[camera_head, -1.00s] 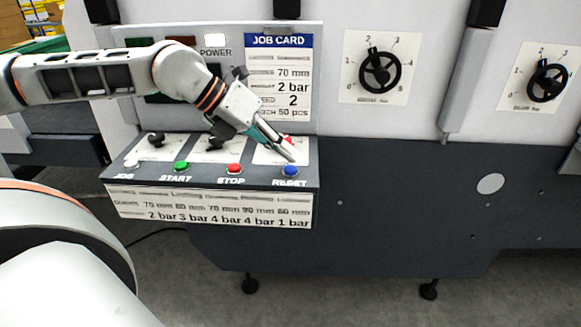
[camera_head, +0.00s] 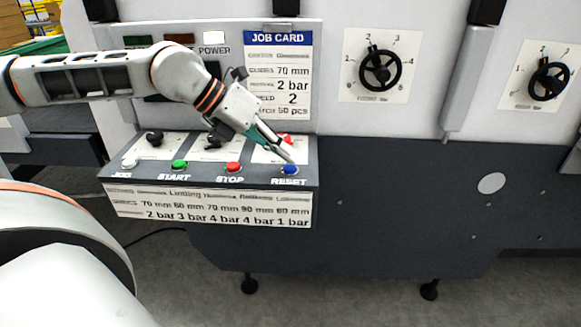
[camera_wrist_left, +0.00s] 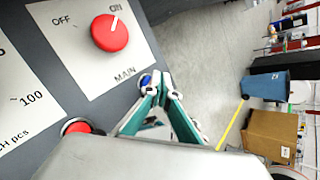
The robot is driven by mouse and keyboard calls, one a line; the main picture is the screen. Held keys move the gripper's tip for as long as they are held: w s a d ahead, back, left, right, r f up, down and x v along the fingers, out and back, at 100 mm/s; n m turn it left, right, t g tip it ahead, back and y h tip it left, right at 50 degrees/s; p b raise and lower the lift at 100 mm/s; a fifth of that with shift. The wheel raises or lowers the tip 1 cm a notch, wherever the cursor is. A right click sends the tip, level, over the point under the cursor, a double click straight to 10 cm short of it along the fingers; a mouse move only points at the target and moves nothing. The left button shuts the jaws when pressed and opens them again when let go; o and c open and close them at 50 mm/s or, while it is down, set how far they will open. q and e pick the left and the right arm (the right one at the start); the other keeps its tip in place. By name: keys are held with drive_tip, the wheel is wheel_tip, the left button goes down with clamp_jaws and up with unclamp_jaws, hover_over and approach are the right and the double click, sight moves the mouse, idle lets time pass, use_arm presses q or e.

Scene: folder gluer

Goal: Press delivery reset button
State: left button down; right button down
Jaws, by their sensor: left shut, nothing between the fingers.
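The blue reset button (camera_head: 290,169) sits at the right end of the row on the panel's front ledge, above the printed word RESET. My left gripper (camera_head: 291,160) is shut and empty, with its fingertips right at the upper edge of the blue button. I cannot tell whether they touch it. In the left wrist view the shut fingertips (camera_wrist_left: 157,86) partly cover the blue button (camera_wrist_left: 146,80). My right gripper is not in view.
The red stop button (camera_head: 233,168), green start button (camera_head: 179,165) and white jog button (camera_head: 130,163) are in the same row. A red main knob (camera_wrist_left: 110,33) is close beside the fingers. Two black handwheels (camera_head: 380,70) are on the machine to the right.

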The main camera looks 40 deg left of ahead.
sight(286, 167)
use_arm(q)
drive_tip(key=shift+f+b, duration=0.35)
drive_tip(key=shift+f, duration=0.35)
idle(0.8)
drive_tip(key=shift+r, duration=1)
drive_tip(key=shift+r, duration=0.1)
drive_tip(key=shift+r, duration=2.45)
